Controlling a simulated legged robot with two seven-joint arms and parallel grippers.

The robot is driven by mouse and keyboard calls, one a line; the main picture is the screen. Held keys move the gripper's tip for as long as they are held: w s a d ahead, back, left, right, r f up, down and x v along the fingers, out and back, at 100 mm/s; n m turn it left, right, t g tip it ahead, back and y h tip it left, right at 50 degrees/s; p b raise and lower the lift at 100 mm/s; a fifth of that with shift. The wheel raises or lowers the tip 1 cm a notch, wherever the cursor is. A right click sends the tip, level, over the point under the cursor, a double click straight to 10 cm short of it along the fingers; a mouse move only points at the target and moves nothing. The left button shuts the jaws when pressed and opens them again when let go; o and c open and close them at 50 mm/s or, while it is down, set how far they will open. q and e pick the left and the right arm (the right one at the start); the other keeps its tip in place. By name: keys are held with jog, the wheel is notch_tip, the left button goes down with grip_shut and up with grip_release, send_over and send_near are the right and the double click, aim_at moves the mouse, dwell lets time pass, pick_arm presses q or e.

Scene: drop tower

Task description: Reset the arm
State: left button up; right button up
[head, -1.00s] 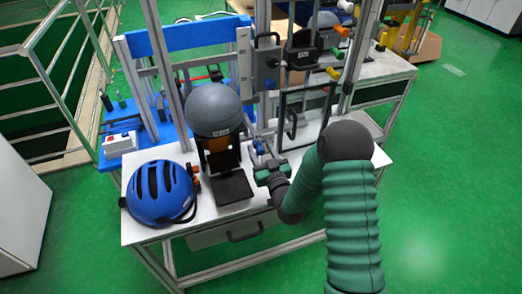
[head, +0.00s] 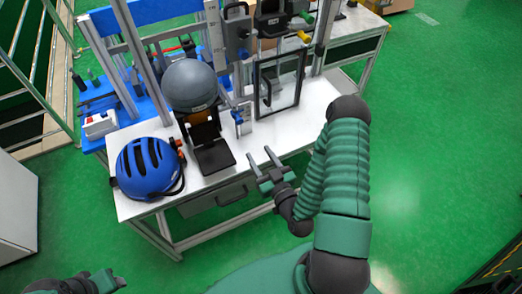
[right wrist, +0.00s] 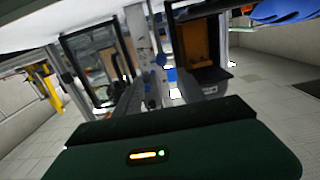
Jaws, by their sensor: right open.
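My right arm with green ribbed sleeves comes in from the lower right of the head view. Its gripper (head: 260,158) is open and empty, just in front of the white table's front edge. In the right wrist view the two fingers (right wrist: 158,92) stand apart with nothing held between them. My left gripper (head: 100,283) shows only partly at the bottom left of the head view, and its jaw state is unclear.
On the white table (head: 240,165) are a blue helmet (head: 147,166), a grey dome (head: 190,85) on a headform stand, and a clear-panelled door (head: 278,85) in a metal frame. A drawer (head: 218,197) is below. Green floor is free at right.

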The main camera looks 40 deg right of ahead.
jog(key=shift+s+r, duration=0.2)
jog(key=shift+r, duration=0.25)
jog(key=shift+a, duration=0.15)
jog(key=w+a+f+n+g+y+p, duration=0.3)
jog(key=w+a+n+g+y, duration=0.15)
jog(key=a+n+g, duration=0.2)
jog(key=s+a+r+m+g+p, duration=0.1)
jog(key=s+a+r+m+g, duration=0.1)
jog(key=s+a+r+g, duration=0.1)
jog(key=s+a+r+m+g+p, duration=0.1)
jog(key=s+a+r+g, duration=0.2)
jog(key=s+r+g, duration=0.2)
jog(key=s+r, duration=0.3)
jog(key=s, duration=0.1)
jog(key=shift+a+m, duration=0.15)
jog(key=shift+m, duration=0.2)
jog(key=shift+a+h, duration=0.25)
